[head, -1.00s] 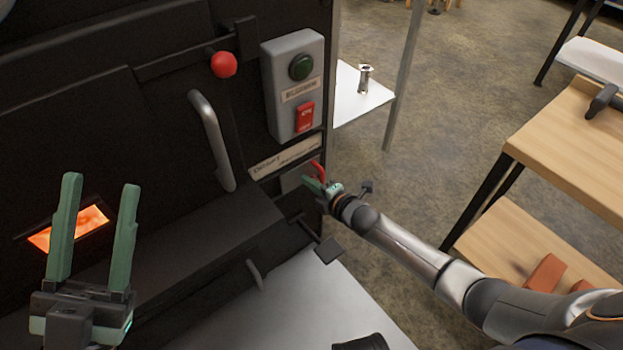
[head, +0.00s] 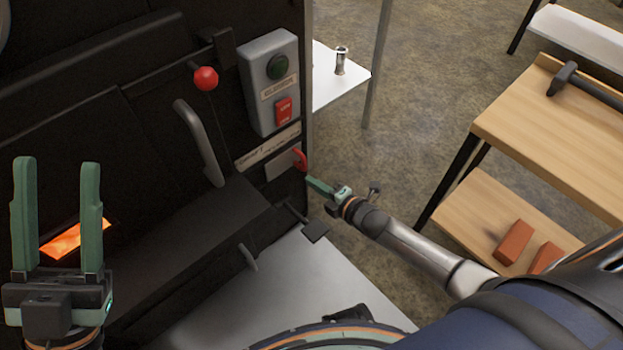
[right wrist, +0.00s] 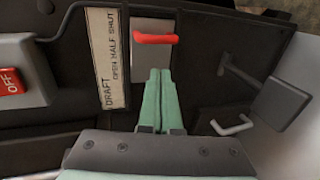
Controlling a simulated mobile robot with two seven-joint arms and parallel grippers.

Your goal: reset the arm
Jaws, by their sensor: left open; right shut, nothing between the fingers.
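My right gripper (head: 314,183) is shut with nothing between its green fingers. Its fingertips point at the red draft handle (head: 300,159) on the evaporator's right end. In the right wrist view the shut fingers (right wrist: 158,75) lie just below the red handle (right wrist: 155,38), which sits on a grey plate beside the label reading DRAFT, OPEN, HALF, SHUT (right wrist: 107,58). Whether the tips touch the handle I cannot tell. My left gripper (head: 57,165) is open and empty, upright in front of the evaporator's black face, near the glowing orange window (head: 75,240).
A grey control box (head: 270,82) carries a green button and a red OFF switch. A red-knobbed lever (head: 205,78) and a grey bar handle (head: 200,142) stand out from the black front. A wooden shelf cart (head: 560,130) with bricks stands right. Open floor lies between.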

